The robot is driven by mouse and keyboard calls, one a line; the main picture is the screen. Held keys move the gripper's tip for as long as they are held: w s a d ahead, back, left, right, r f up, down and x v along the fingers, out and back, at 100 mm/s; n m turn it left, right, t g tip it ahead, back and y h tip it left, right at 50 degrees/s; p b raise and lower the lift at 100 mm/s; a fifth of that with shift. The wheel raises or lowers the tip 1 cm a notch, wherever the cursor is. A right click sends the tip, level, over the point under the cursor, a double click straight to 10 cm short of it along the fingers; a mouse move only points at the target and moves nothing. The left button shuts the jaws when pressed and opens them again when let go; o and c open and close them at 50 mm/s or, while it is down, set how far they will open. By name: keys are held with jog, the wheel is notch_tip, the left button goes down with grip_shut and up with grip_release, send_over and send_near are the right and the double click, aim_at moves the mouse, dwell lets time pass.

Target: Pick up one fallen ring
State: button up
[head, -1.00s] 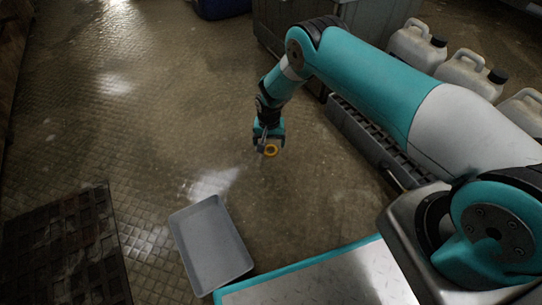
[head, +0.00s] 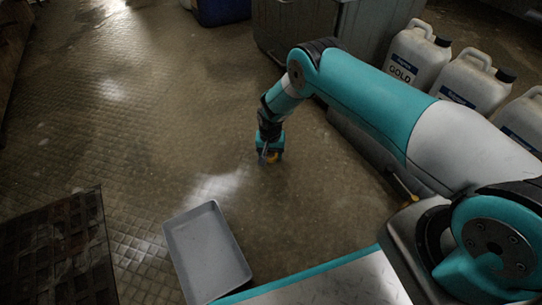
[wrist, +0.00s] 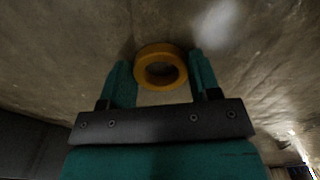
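A yellow ring (wrist: 160,50) shows between the two teal fingers of my gripper (wrist: 160,62) in the wrist view, near the fingertips. A narrow gap shows on each side of the ring, and the fingers look open around it. In the head view, my gripper (head: 268,154) points down at the wet floor, and a small part of the ring (head: 272,157) shows at its tip. The rest of the ring is hidden by the gripper there. I cannot tell exactly how the ring meets the floor.
An empty grey tray (head: 208,256) lies at the front, left of my teal-edged base. A dark grid panel (head: 55,248) is at the far left. White jugs (head: 418,56) and grey bins (head: 295,25) stand at the back right. The floor left of my gripper is clear.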

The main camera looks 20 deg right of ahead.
jog(key=shift+c, duration=0.9)
